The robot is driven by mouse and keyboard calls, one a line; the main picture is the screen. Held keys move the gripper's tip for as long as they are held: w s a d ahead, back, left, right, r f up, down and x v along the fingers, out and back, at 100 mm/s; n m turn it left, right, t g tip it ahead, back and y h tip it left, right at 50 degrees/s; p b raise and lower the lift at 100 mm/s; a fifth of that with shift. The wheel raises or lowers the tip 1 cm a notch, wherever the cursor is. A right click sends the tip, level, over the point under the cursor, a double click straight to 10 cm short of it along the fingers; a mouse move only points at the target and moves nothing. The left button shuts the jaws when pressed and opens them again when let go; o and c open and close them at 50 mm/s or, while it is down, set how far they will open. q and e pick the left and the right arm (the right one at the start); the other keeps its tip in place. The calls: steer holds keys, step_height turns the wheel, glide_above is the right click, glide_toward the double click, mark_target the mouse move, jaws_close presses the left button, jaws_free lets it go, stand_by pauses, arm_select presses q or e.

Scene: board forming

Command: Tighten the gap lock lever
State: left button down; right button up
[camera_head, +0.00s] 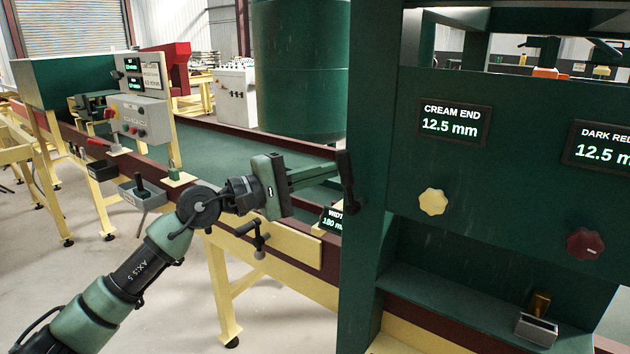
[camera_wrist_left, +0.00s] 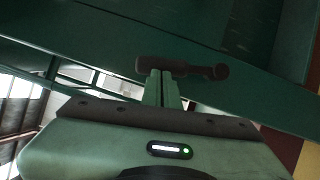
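The gap lock lever (camera_head: 346,181) is a black handle on the left side of the green machine frame, standing about upright in the head view. In the left wrist view the lever (camera_wrist_left: 200,72) lies across the picture just beyond the fingers. My left gripper (camera_head: 335,170) reaches to it from the left, its fingertips at the lever. The fingers (camera_wrist_left: 161,88) are close together, with the lever across their tips rather than clearly between them. I cannot tell whether they touch it. My right gripper is in neither view.
The green frame (camera_head: 371,130) carries a CREAM END display (camera_head: 452,120), a cream knob (camera_head: 433,201) and a dark red knob (camera_head: 585,243). A small black-handled crank (camera_head: 256,238) sits on the front rail below my left wrist. A control box (camera_head: 140,118) stands farther left.

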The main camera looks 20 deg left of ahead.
arm_select(q)
steer(key=shift+s+d+r+m+g+y, duration=0.15)
steer(key=shift+d+r+m+g+y, duration=0.05)
steer(key=shift+d+m, duration=0.3)
steer(key=shift+s+d+r+m+g+y, duration=0.1)
steer(key=shift+d+r+m+g+y, duration=0.1)
steer(key=shift+d+m, duration=0.25)
steer(key=shift+a, duration=0.1)
steer(key=shift+b, duration=0.3)
